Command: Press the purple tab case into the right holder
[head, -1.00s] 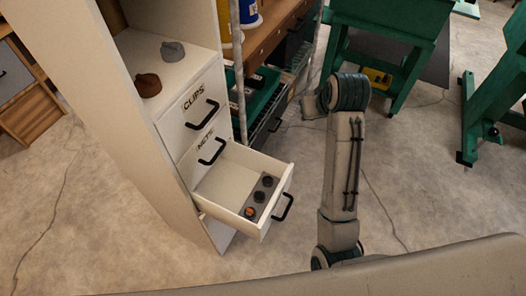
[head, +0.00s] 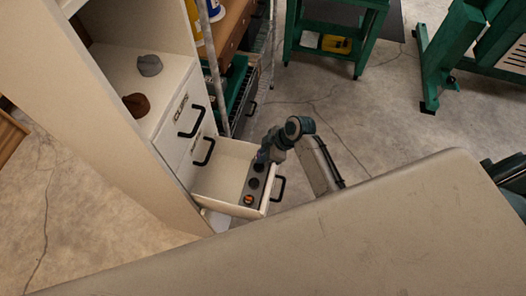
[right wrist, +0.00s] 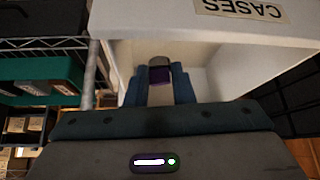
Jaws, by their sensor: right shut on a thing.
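My right gripper (head: 262,160) reaches into the open white drawer (head: 218,186) from its right side, over the far end of the grey holder strip (head: 246,210). In the right wrist view its two blue fingers are shut on the purple tab case (right wrist: 159,76). A grey piece shows just beyond the case; I cannot tell whether it belongs to the case or the strip. The strip has dark round holders in a row, and an orange round piece (head: 248,199) sits at its near end. The gripper hides the far holder, so contact there cannot be told. My left gripper is out of view.
A brown lump (head: 137,105) and a grey lump (head: 149,65) sit on the cabinet top (head: 112,65). A wire shelf with a green bin (right wrist: 48,82) stands beside the drawer. Green stands are farther back, with open floor between.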

